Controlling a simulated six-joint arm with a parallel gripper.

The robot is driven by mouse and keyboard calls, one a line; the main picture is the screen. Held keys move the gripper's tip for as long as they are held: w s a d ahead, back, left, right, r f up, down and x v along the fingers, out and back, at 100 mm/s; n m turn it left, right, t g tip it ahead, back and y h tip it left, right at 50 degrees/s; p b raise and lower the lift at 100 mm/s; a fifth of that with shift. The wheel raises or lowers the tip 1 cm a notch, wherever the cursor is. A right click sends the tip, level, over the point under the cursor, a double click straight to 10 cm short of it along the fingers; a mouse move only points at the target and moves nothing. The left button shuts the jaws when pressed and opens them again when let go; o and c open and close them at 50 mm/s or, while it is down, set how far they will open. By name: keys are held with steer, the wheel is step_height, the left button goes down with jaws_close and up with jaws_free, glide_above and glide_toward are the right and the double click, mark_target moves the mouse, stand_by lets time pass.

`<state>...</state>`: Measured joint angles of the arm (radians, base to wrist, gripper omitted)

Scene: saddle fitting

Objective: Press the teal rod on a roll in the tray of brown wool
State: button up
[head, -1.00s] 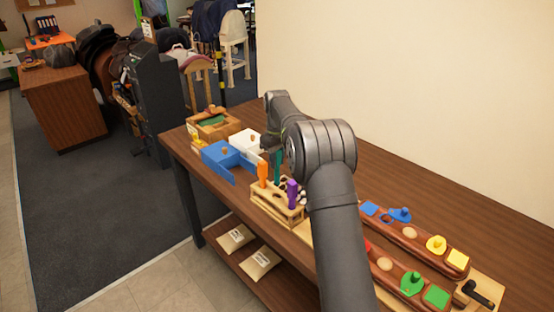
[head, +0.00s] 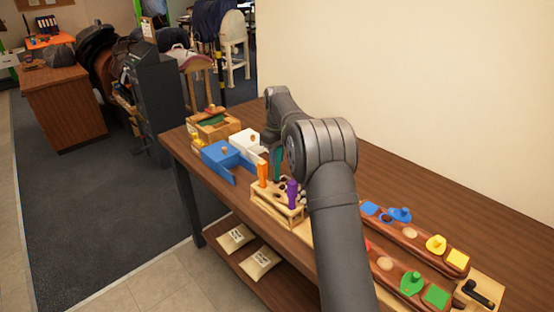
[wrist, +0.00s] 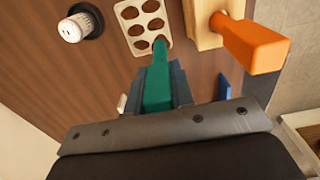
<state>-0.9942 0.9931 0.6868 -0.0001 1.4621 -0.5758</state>
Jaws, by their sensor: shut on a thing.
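My gripper (wrist: 160,88) is shut on the teal rod (wrist: 158,72). In the head view the teal rod (head: 277,163) shows upright behind the wooden rack, and my arm hides most of the gripper. I cannot make out a tray of brown wool for certain; the small contents of the tabletop boxes are unclear.
The wooden rack (head: 270,209) holds an orange handle (head: 262,173) and a purple one (head: 292,193). A white knob (wrist: 72,31) on a black base shows in the wrist view.

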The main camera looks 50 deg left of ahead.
steer(key=shift+r, duration=2.85)
steer(key=w+d+f+m, duration=0.1)
steer(key=w+d+m, duration=0.4)
steer(key=w+d, duration=0.75)
steer(key=w+d+f+m, duration=0.2)
steer(key=w+d+m, duration=0.2)
steer(key=w+d, duration=0.9)
steer(key=w+d+f+m, duration=0.1)
steer(key=d+m, duration=0.8)
steer(key=d, duration=2.6)
steer(key=shift+w+d+f, duration=0.15)
steer(key=shift+d+f, duration=0.25)
steer(key=shift+f, duration=0.55)
